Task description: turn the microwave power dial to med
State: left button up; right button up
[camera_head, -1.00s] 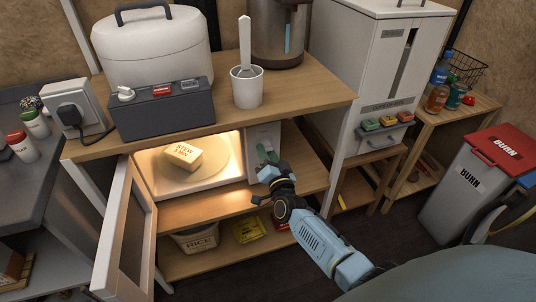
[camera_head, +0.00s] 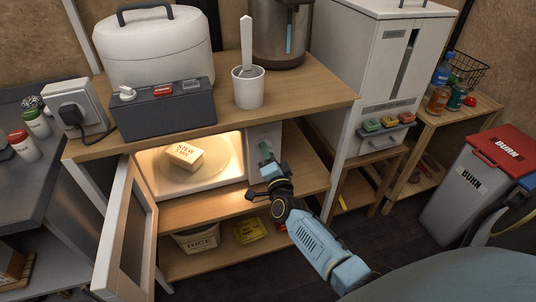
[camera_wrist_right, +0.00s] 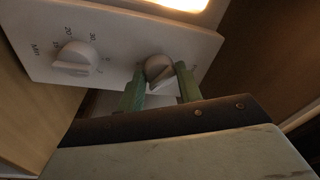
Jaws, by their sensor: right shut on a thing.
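The microwave (camera_head: 190,184) sits on the shelf with its door (camera_head: 127,238) open to the left and its lit inside showing. Its white control panel (camera_head: 262,135) is at the right; in the right wrist view the panel (camera_wrist_right: 110,48) bears two knobs. The power dial (camera_wrist_right: 157,70) is the right knob, and its scale is hidden or too blurred to read. My right gripper (camera_head: 265,152) is at the panel. Its green fingers (camera_wrist_right: 160,86) are shut on the power dial, one on each side. My left gripper is not in view.
The other knob, a timer dial (camera_wrist_right: 74,60) with minute marks, is beside the power dial. A box marked STEW 5 MIN (camera_head: 184,156) sits inside the microwave. The wooden shelf top (camera_head: 215,133) lies above. A white cabinet (camera_head: 385,60) stands to the right.

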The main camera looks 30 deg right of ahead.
jog(key=o, duration=1)
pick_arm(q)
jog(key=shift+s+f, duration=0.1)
pick_arm(e)
jog(key=shift+s, duration=0.1)
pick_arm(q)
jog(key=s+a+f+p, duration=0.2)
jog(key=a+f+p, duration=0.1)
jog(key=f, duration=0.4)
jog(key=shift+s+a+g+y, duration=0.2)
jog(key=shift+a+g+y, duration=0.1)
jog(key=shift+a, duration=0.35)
pick_arm(e)
jog(key=v, duration=1.3)
jog(key=shift+s, duration=0.1)
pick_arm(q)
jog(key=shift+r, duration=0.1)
